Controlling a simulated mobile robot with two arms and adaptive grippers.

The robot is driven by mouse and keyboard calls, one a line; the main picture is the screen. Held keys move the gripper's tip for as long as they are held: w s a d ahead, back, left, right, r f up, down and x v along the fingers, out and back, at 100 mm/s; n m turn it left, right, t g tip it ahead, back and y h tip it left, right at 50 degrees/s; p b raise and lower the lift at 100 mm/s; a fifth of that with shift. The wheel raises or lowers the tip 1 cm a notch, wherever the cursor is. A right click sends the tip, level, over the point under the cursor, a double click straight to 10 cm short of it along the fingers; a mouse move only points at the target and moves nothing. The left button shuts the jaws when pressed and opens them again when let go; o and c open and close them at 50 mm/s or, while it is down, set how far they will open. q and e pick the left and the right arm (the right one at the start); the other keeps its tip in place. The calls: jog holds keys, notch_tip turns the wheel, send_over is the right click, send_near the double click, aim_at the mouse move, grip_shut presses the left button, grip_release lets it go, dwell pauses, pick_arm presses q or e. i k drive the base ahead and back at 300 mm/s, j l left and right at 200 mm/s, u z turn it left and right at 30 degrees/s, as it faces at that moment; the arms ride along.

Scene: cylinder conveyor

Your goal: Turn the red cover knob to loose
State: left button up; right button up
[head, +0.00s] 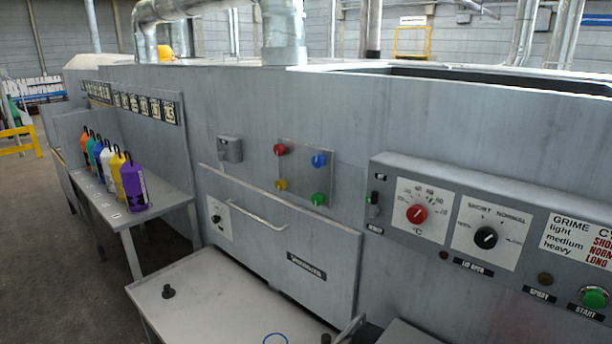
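A red knob (280,149) sits at the upper left of a square grey plate (304,160) on the machine's front wall. The same plate carries a blue knob (319,161) at upper right, a yellow knob (281,185) at lower left and a green knob (318,199) at lower right. I cannot read any tight or loose marking by the red knob. A separate red dial (417,213) with a temperature scale is on the control panel at right. Neither of my grippers is in view.
A hinged-looking front panel with a bar handle (257,214) lies below the knobs. A low grey table (205,300) stands in front, with a small black peg (168,291). Several coloured bottles line a side table (158,200) at left. Open floor lies at far left.

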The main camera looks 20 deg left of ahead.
aim_at(279, 149)
jog(key=j+z, duration=0.45)
jog(key=j, duration=1.2)
